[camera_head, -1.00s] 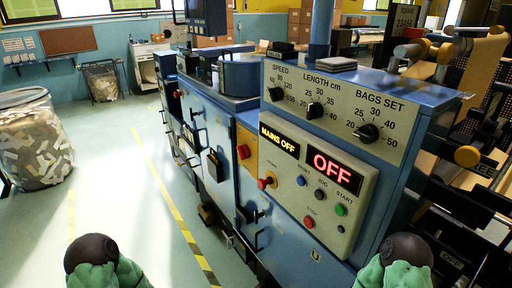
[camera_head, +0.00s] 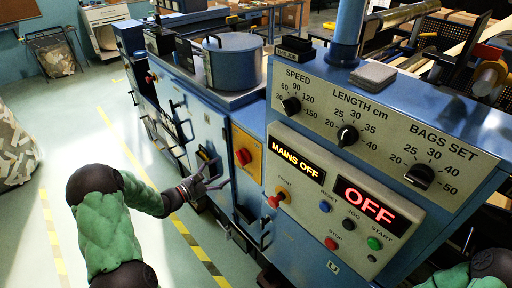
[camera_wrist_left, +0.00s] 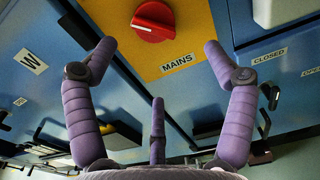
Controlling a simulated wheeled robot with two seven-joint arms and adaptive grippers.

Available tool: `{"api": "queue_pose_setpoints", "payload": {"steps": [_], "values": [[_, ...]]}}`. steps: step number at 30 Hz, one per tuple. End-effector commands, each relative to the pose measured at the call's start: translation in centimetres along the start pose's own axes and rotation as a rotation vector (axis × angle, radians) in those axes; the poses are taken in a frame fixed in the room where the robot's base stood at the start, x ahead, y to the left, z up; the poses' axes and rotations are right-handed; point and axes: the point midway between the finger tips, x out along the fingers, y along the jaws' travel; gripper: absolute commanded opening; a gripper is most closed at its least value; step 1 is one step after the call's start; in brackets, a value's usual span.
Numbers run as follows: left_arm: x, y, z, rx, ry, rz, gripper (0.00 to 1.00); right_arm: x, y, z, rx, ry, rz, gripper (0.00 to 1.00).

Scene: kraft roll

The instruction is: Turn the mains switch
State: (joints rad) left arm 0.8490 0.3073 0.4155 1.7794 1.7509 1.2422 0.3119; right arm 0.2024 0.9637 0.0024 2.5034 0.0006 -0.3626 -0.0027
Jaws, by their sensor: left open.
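The mains switch (camera_head: 243,157) is a red rotary knob on a yellow plate (camera_head: 248,141) on the machine's side. In the left wrist view the red knob (camera_wrist_left: 153,21) sits at the top centre, above the label MAINS. My left gripper (camera_head: 207,175) is to the left of the knob and a little below it in the head view. In the left wrist view its purple fingers (camera_wrist_left: 157,75) are spread open and empty, apart from the knob. A display on the panel reads MAINS OFF (camera_head: 298,161). My right gripper is not in view; only part of the right arm shows.
The control panel (camera_head: 337,205) right of the switch has an OFF display (camera_head: 365,200), several buttons and a red-knobbed lever (camera_head: 274,200). Black handles stick out from the cabinet doors below. A bin of paper scraps (camera_head: 12,150) stands at left on open floor.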

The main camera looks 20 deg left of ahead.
Motion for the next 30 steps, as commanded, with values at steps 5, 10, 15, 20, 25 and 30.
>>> {"api": "queue_pose_setpoints", "payload": {"steps": [5,10,15,20,25,30], "values": [[0.5,0.8,0.9,-0.001,-0.026,0.022,0.84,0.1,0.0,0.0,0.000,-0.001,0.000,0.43],[3.0,0.7,0.8,-0.002,-0.025,0.018,0.84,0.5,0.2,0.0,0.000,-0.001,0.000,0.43],[6.1,0.8,0.8,-0.001,-0.024,0.017,0.84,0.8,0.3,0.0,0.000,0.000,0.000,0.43],[8.6,0.8,0.9,0.000,-0.024,0.017,0.84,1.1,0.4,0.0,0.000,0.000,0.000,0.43],[10.1,0.9,0.9,0.000,-0.023,0.018,0.84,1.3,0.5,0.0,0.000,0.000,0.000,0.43],[10.5,0.9,1.0,-0.001,-0.022,0.020,0.84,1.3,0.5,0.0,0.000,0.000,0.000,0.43]]}}
